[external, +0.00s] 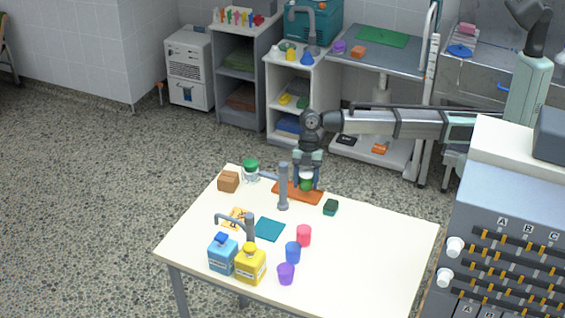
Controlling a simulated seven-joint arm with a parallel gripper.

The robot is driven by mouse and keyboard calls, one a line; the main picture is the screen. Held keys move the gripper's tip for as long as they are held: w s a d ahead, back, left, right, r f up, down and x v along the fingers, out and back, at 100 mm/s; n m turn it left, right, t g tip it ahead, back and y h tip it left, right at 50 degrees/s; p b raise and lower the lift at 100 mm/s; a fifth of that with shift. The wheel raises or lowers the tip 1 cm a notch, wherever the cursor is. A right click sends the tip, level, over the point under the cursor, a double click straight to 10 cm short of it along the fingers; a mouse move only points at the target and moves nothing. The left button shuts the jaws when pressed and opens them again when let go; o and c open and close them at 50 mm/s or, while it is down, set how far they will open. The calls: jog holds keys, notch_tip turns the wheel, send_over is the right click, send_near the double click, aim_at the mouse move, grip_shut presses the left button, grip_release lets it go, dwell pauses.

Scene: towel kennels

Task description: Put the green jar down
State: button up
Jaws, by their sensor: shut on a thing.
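My gripper (307,182) points down over the far part of the white table, with its fingers shut around the green jar (307,185). Only part of the jar shows between the fingers. The jar is in front of an orange mat or tray (289,193) in the picture. I cannot tell whether its bottom touches that surface or hangs just above it. A second, clear container with a green lid (251,166) stands to the left, near the table's far corner.
The white table (375,245) is clear on its right side. A grey post (283,190) stands close left of my gripper. A dark green block (330,207) lies to the right.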

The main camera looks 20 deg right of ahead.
aim_at(306, 187)
jog(key=shift+f, duration=1.6)
jog(key=shift+f, duration=0.15)
jog(key=o, duration=0.9)
jog(key=shift+o, duration=0.2)
jog(key=v, duration=1.2)
